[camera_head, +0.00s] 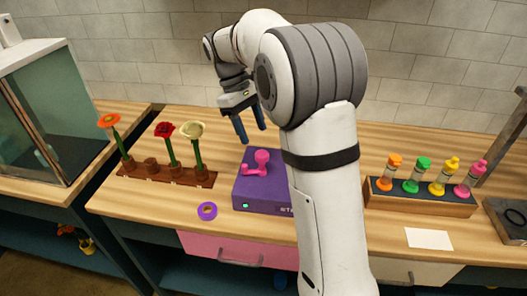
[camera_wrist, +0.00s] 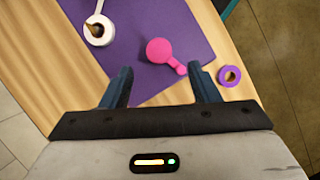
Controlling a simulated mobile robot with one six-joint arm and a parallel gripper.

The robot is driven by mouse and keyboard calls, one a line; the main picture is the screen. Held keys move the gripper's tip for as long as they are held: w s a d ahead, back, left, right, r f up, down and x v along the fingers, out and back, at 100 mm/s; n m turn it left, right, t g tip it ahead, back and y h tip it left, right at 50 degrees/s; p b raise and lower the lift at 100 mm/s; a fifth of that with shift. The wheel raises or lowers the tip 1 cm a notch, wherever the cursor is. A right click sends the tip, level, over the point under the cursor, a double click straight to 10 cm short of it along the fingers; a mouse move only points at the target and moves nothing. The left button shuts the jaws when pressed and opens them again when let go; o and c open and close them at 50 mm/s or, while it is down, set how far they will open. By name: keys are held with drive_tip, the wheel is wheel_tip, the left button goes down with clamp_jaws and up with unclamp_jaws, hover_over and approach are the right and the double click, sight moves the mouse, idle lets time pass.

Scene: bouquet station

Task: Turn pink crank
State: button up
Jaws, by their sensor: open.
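The pink crank (camera_head: 258,163) sits on top of a purple box (camera_head: 250,194) on the wooden counter. In the wrist view the crank (camera_wrist: 160,51) shows its round knob and a short arm pointing to the lower right, just beyond my fingertips. My gripper (camera_head: 250,140) hangs above the box, with its blue fingers pointing down. In the wrist view my gripper (camera_wrist: 164,80) is open and empty, its fingers apart on either side of the lower part of the crank. Nothing is held. My arm hides the right part of the box in the head view.
A purple tape ring (camera_head: 207,211) lies in front of the box. A wooden rack (camera_head: 150,172) holds several flowers at left. Colored bottles stand in a tray (camera_head: 420,204) at right, near a white card (camera_head: 428,239). The wrist view shows a white ring-shaped object (camera_wrist: 98,31) on the purple surface.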

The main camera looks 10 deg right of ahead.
sight(261, 154)
drive_tip(key=x, duration=0.7)
drive_tip(key=shift+s, duration=0.1)
drive_tip(key=c, duration=0.9)
drive_tip(key=shift+d, duration=0.5)
drive_tip(key=shift+s+a, duration=0.1)
drive_tip(key=shift+a, duration=0.2)
drive_tip(key=shift+c, duration=0.3)
drive_tip(key=shift+a, duration=0.2)
